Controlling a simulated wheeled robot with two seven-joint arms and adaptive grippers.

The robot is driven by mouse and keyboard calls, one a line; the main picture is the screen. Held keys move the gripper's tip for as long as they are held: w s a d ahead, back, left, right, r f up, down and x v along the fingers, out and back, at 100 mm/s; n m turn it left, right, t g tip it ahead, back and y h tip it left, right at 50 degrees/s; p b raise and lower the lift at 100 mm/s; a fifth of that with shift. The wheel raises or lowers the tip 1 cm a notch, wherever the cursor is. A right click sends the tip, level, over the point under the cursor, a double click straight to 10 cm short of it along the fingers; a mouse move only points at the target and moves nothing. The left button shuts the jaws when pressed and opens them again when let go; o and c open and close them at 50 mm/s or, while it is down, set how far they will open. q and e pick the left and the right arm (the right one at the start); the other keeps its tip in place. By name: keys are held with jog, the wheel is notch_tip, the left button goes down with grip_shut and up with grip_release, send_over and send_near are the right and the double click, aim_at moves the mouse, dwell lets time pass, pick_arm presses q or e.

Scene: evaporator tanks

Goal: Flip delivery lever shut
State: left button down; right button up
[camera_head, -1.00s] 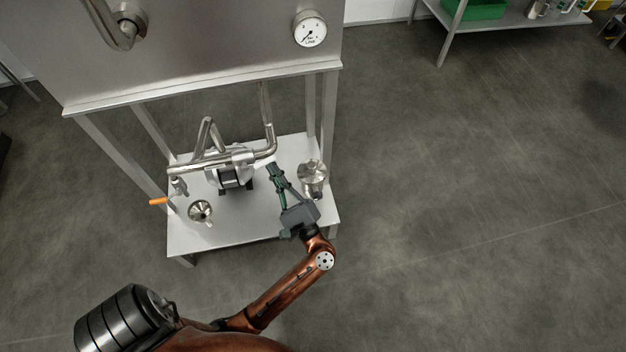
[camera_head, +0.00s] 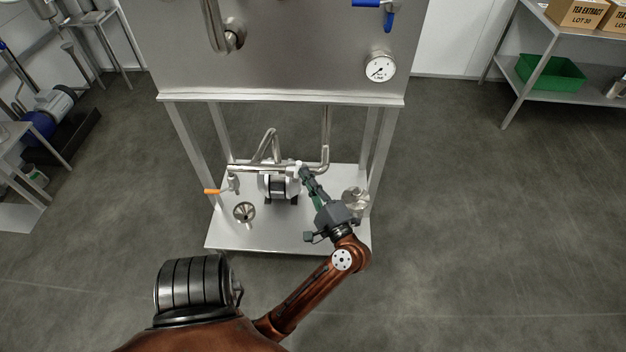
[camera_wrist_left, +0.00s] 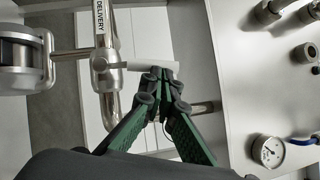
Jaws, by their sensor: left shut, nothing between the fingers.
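The delivery valve (camera_wrist_left: 103,62) sits on a steel pipe under a DELIVERY label (camera_wrist_left: 100,17) in the left wrist view. Its pale lever (camera_wrist_left: 118,65) sticks out sideways to the right, and its outer part passes behind my fingertips. In the head view the lever (camera_head: 299,167) is a small white spot beside the pump. My left gripper (camera_head: 305,172) is shut and empty, with its tips right at the lever. It also shows in the left wrist view (camera_wrist_left: 160,75). I cannot tell whether the tips touch the lever. My right gripper is not in view.
The pump (camera_head: 277,187) stands on a low white shelf (camera_head: 290,235) beneath the steel tank (camera_head: 290,60). An orange-handled valve (camera_head: 213,191) and a funnel (camera_head: 244,211) are left of it. A steel vessel (camera_head: 356,199) stands close right of my gripper. Table legs flank the shelf.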

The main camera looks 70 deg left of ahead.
pick_arm(q)
jog(key=shift+s+a+r, duration=0.2)
jog(key=shift+s+r, duration=0.1)
jog(key=shift+s, duration=0.1)
dwell(0.5)
notch_tip(320, 180, up, 10)
dwell(0.5)
dwell(0.5)
